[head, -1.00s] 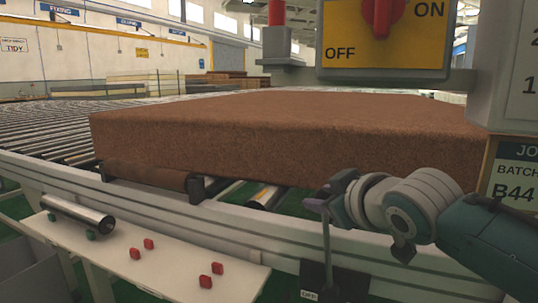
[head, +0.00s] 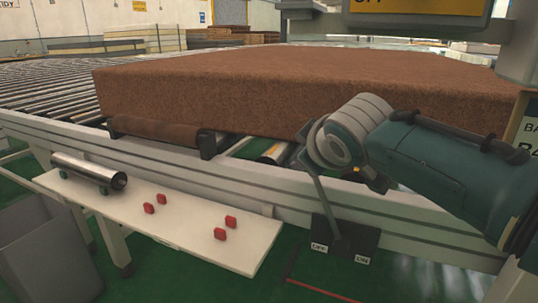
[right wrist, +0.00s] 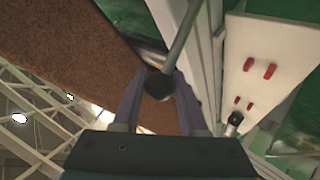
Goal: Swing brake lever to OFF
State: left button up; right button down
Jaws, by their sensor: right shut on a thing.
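The brake lever (head: 323,200) is a thin grey rod rising from a dark base plate (head: 345,240) on the conveyor's front side. It tilts left, toward the OFF label (head: 319,247); the ON label (head: 362,260) is at the plate's right. My right gripper (head: 306,150) is at the lever's top, which is partly hidden by it in the head view. In the right wrist view, my right gripper's fingers (right wrist: 158,95) are closed around the lever's round black knob (right wrist: 157,84), with the rod (right wrist: 181,40) running away from it. My left gripper is not in view.
A large brown mattress slab (head: 240,95) lies on the roller conveyor (head: 40,90) just behind the lever. A white shelf (head: 180,215) with a metal roller (head: 88,170) and several red pieces is at left. A grey bin (head: 45,245) stands at the lower left.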

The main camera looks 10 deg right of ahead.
jog(key=shift+s+f, duration=0.1)
jog(key=shift+f, duration=0.15)
jog(key=c, duration=0.8)
grip_release()
jog(key=o, duration=0.3)
jog(key=shift+a+r, duration=0.1)
jog(key=shift+o, duration=0.2)
jog(key=shift+s+r+p, duration=0.15)
jog(key=shift+r+p, duration=0.25)
jog(key=shift+p, duration=0.1)
jog(key=p+v, duration=0.5)
jog(key=v, duration=0.4)
jog(key=shift+f, duration=0.1)
